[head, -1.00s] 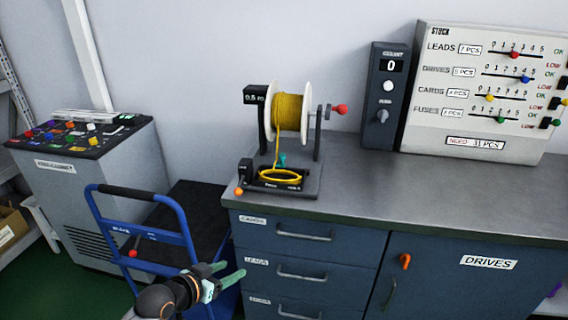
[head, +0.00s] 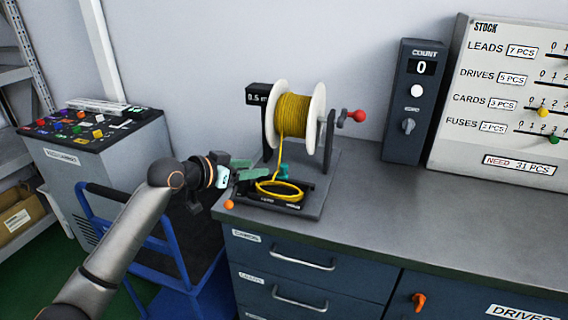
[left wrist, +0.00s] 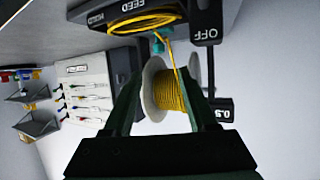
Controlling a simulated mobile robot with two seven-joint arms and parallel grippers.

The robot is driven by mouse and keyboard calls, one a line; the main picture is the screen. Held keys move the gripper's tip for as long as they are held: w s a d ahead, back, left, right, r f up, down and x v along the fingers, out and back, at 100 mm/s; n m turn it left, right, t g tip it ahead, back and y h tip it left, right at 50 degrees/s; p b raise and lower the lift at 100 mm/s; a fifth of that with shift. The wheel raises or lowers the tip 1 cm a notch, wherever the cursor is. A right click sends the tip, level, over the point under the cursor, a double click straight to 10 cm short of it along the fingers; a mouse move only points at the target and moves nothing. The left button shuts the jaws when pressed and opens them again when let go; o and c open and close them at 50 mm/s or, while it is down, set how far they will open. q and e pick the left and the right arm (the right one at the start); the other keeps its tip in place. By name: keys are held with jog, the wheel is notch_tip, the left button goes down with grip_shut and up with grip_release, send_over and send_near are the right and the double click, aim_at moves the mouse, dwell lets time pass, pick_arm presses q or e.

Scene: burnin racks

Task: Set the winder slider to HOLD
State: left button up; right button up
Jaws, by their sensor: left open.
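The winder (head: 325,195) stands on the counter with a yellow wire spool (head: 293,120) and a yellow coil (head: 280,191) on its base. An orange ball knob (head: 228,204) sits at the base's front left corner; I cannot tell whether it is the slider's knob. In the left wrist view, labels reading HOLD (left wrist: 96,19), FEED (left wrist: 132,5) and OFF (left wrist: 189,36) show on the winder. A teal piece (left wrist: 157,43) touches the wire. My left gripper (head: 256,168) is open and empty, by the winder's left side above the base. It partly hides the left post. My right gripper is out of view.
A red crank knob (head: 359,116) sticks out at the winder's right. A count box (head: 413,100) and stock board (head: 493,115) stand farther right. A blue cart (head: 170,275) and grey cabinet (head: 100,170) are at left. The counter (head: 430,225) is clear at front right.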

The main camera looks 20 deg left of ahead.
aim_at(283, 165)
pick_arm(q)
jog(key=x, duration=1.1)
jog(key=shift+d+f, duration=0.1)
grip_shut()
dwell(1.2)
